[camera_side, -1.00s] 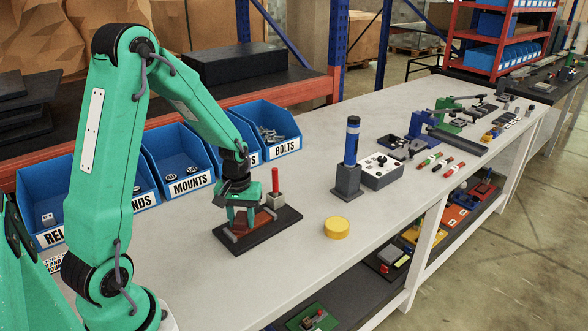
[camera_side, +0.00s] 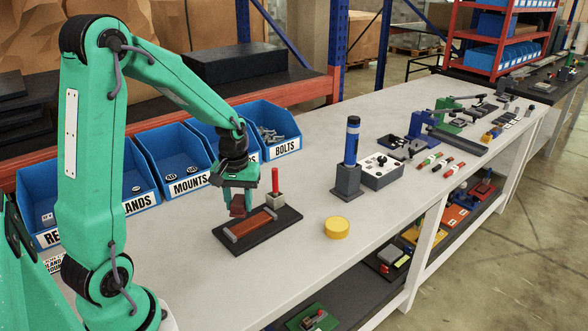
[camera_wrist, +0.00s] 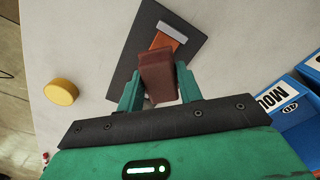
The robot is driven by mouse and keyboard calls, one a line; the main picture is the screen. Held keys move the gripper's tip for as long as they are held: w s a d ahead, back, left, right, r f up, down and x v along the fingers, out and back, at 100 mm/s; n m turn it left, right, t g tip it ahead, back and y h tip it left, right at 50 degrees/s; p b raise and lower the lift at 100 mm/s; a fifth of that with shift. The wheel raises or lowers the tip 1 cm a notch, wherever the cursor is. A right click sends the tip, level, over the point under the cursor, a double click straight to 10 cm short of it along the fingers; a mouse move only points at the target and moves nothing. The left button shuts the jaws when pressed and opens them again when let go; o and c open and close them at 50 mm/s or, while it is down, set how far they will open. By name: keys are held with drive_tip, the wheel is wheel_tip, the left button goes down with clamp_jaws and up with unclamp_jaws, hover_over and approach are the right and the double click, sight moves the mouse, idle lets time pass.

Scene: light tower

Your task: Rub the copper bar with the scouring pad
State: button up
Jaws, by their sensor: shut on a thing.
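The copper bar (camera_side: 256,221) lies on a dark base plate (camera_side: 238,243), with a light grey block at each end. In the wrist view the bar (camera_wrist: 166,43) shows partly, running out from behind the pad. My gripper (camera_side: 238,203) is shut on the scouring pad (camera_side: 237,210), a reddish-brown block. It holds the pad above the bar, apart from it, toward the bins' side. In the wrist view the pad (camera_wrist: 157,80) sits between the two green fingers and hides the near part of the bar.
Blue bins (camera_side: 184,185) line the back. A yellow disc (camera_side: 337,228) lies to the right. A blue-topped post (camera_side: 350,155) stands beyond it.

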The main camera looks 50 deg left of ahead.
drive_tip(key=shift+r, duration=0.2)
drive_tip(key=shift+r, duration=1.35)
